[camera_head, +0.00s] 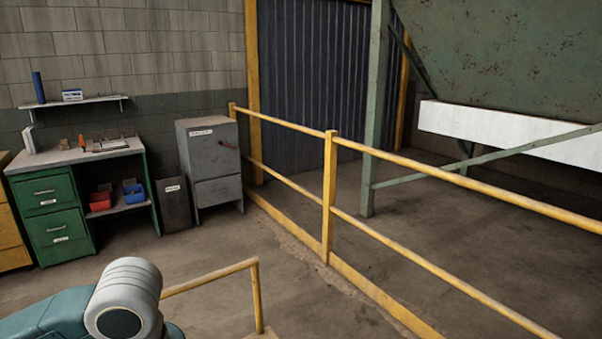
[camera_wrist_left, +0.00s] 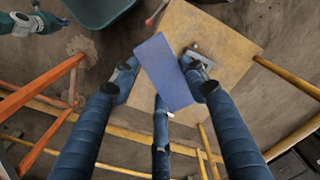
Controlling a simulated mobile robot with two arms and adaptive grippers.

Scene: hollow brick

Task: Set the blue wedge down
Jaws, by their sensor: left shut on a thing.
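The blue wedge (camera_wrist_left: 166,72) shows in the left wrist view as a flat blue face, tilted in the picture. My left gripper (camera_wrist_left: 162,80) is shut on it, with dark blue fingers on both sides and a third finger below in the picture. The wedge overlaps a tan, worn square board (camera_wrist_left: 225,38) behind it. I cannot tell whether the wedge touches the board or hangs above it. In the head view, the wedge and the left gripper do not show.
A dark teal tub (camera_wrist_left: 100,12) lies beyond the board. Orange rails (camera_wrist_left: 45,85) stand left and a yellow rail (camera_wrist_left: 285,77) right. In the head view, a yellow railing (camera_head: 329,190) crosses the floor. A green workbench (camera_head: 55,213) and grey cabinet (camera_head: 212,160) stand by the wall.

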